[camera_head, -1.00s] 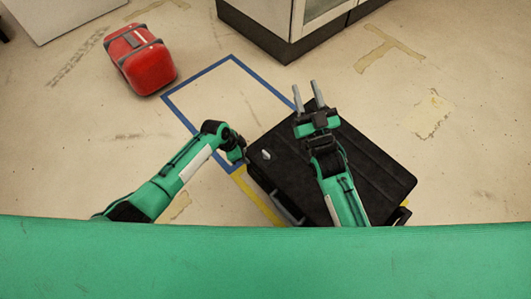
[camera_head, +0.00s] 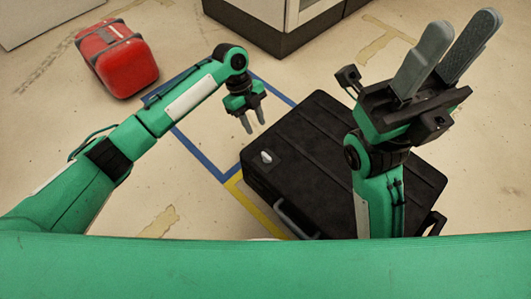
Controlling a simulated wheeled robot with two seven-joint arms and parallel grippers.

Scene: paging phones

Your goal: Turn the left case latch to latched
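The black case (camera_head: 310,140) lies flat on the floor, its handle (camera_head: 297,218) on the near-left side. The left case latch (camera_head: 266,156) is a small pale knob near the case's left corner; its exact setting is too small to tell. My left gripper (camera_head: 254,126) points down above the floor just behind and left of the latch, apart from it. Its two grey fingers are spread and hold nothing. My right gripper (camera_head: 445,60) is raised over the case's right part, fingers pointing up and apart, empty. My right arm hides part of the case's right side.
A red case (camera_head: 128,66) sits on the floor at the upper left. Blue tape (camera_head: 200,150) and yellow tape (camera_head: 255,207) mark the floor beside the black case. A cabinet (camera_head: 270,25) stands at the back.

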